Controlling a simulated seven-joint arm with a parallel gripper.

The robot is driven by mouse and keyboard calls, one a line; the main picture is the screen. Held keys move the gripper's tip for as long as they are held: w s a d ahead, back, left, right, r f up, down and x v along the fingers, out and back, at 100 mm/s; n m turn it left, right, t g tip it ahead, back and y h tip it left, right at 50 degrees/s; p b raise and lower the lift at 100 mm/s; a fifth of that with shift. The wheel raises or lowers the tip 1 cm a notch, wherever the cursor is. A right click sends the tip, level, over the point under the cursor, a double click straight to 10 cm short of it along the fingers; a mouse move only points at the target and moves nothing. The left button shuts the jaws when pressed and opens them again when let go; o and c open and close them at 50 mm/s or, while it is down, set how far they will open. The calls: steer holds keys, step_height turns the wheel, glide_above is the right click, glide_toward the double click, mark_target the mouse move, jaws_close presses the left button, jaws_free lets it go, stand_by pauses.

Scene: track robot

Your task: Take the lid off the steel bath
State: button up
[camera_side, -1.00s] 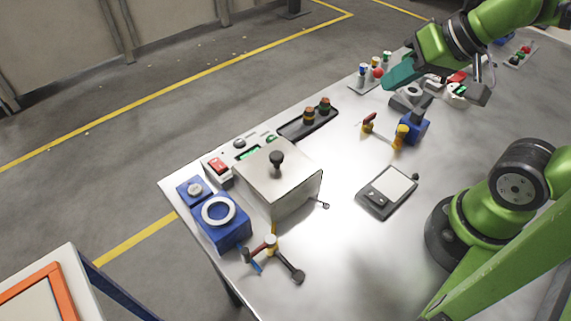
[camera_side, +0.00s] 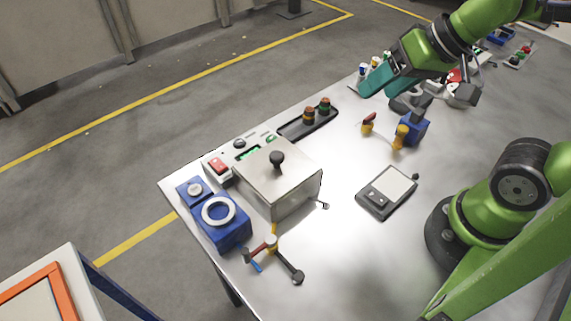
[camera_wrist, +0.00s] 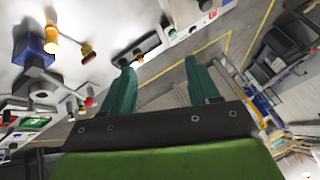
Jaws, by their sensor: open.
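The steel bath (camera_side: 292,203) is a box on the left part of the bench, with its control panel and a red switch along its far left side. Its flat lid (camera_side: 260,171) is on, with a black knob (camera_side: 277,158) standing up from it. My gripper (camera_side: 362,90) has teal fingers and is over the far side of the bench, well to the right of and beyond the bath, empty. In the wrist view its two fingers (camera_wrist: 164,78) are spread apart with nothing between them. The lid's knob is not clearly visible in the wrist view.
Blue blocks (camera_side: 222,233) stand left of the bath. A scale (camera_side: 372,205), a blue vise-like block (camera_side: 414,132) and yellow-handled tools (camera_side: 401,137) are to the right. Bare bench lies right of the bath.

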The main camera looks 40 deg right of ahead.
steer(key=w+a+g+h, duration=0.1)
steer(key=w+a+g, duration=0.4)
steer(key=w+a, duration=0.5)
steer(key=m+g+h, duration=0.1)
steer(key=m, duration=0.5)
glide_above(277, 155)
steer(key=f, duration=0.9)
steer(key=shift+s+f, duration=0.3)
steer(key=shift+f, duration=0.05)
steer(key=f, duration=0.5)
steer(key=shift+w+f, duration=0.35)
steer(key=shift+r, duration=0.1)
jaws_close()
